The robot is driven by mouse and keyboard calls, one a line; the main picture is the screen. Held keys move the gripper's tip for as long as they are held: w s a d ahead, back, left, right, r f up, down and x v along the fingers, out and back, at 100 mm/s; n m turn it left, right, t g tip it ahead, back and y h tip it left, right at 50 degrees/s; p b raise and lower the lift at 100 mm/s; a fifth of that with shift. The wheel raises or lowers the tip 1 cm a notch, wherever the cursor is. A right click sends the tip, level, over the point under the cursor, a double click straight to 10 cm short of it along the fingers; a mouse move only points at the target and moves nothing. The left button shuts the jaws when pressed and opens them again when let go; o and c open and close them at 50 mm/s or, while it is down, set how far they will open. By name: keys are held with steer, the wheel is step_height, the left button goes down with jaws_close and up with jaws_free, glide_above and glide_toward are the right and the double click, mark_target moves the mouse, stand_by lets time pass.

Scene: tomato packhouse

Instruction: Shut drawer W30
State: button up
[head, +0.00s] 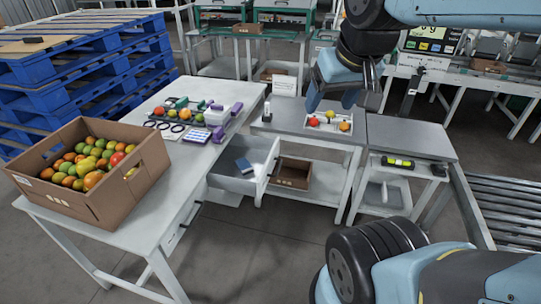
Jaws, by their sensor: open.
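A grey drawer (232,184) stands pulled out from the right side of the long left table (215,150). Its front panel faces right, toward the middle table, and a small blue-and-white item (243,165) lies inside. No W30 label is readable on it. My gripper (343,103) is above the middle table (290,120), pointing down, open, near a small white tray of tomatoes (330,122). It is apart from the drawer, to its upper right. A dark handle (184,228) shows lower along the left table's side.
A cardboard box of tomatoes (135,190) stands on the left table, with sorting items behind it. An open brown box (292,173) sits on the middle table's lower shelf. A small right table (412,137) and a roller conveyor (495,205) stand right. Open floor lies in front.

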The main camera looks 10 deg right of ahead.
steer(key=w+f+m+g+y, duration=0.1)
steer(key=w+f, duration=0.1)
steer(key=w, duration=0.2)
steer(key=w+f+m+g+y, duration=0.1)
steer(key=w+f+m+g, duration=0.1)
steer(key=w, duration=0.1)
steer(key=w+f+m+g+y, duration=0.1)
steer(key=w+f, duration=0.1)
steer(key=w, duration=0.2)
steer(key=shift+w+a+f+g+y, duration=0.2)
steer(key=shift+w+a+g+y, duration=0.1)
steer(key=shift+w+a, duration=0.1)
jaws_close()
steer(key=w+d+f+m+g+y, duration=0.25)
steer(key=w+f+m+y, duration=0.35)
steer(key=w+f, duration=0.55)
steer(key=w+d+f+m+t+y, duration=0.2)
steer(key=w+d+f+m, duration=0.15)
steer(key=f, duration=0.35)
steer(key=w+d+f+m+t+y, duration=0.2)
steer(key=w+d+f+m, duration=0.1)
steer(key=w+f, duration=0.3)
steer(key=m+t+y, duration=0.2)
steer(key=m+t, duration=0.5)
glide_toward(273, 155)
steer(key=x, duration=0.7)
steer(key=shift+f, duration=0.1)
